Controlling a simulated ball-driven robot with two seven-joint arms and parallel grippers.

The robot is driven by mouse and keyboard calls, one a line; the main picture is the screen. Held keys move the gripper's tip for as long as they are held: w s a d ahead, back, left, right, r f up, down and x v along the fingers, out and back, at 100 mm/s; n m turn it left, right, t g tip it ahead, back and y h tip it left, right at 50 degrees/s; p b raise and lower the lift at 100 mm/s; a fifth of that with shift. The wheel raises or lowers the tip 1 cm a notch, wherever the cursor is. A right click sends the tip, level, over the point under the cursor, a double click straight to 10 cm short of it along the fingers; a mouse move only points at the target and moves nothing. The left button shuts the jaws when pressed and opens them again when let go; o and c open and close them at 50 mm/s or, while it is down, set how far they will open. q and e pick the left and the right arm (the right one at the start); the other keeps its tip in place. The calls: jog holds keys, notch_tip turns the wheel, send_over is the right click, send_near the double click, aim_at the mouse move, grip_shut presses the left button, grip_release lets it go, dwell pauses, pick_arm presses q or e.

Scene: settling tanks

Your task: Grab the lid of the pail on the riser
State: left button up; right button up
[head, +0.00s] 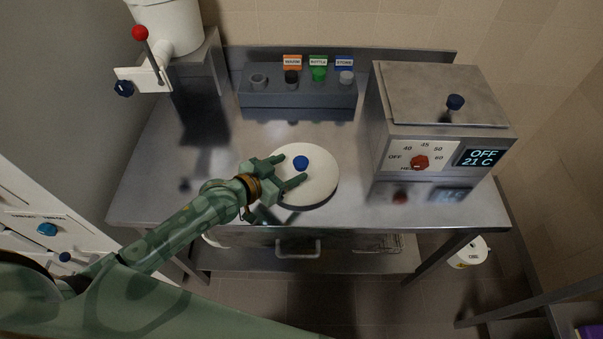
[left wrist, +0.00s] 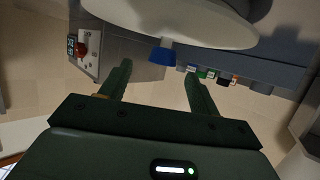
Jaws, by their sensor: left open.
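A round white lid (head: 318,183) with a blue knob (head: 301,162) shows at the middle of the steel table. Whether a pail stands under it is hidden. My left gripper (head: 293,168) is open, its two fingers reaching over the lid's left part toward the knob. In the left wrist view, the lid (left wrist: 215,32) fills the top and its knob (left wrist: 161,57) lies just beyond and between the open fingertips (left wrist: 158,72). Nothing is between the fingers. My right gripper is not in view.
A steel heater box (head: 440,115) with a red dial stands right of the lid. A rack (head: 298,98) with several coloured plugs is behind. A white vessel (head: 170,25) with a red-knobbed lever is on a grey stand (head: 198,75) at back left. The table's front left is clear.

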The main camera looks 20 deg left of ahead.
aim_at(298, 163)
pick_arm(q)
jog(key=b+x, duration=0.2)
jog(key=x, duration=0.3)
jog(key=shift+w+f, duration=0.25)
jog(key=shift+w, duration=0.1)
jog(key=shift+s+r, duration=0.1)
jog(key=c, duration=1.1)
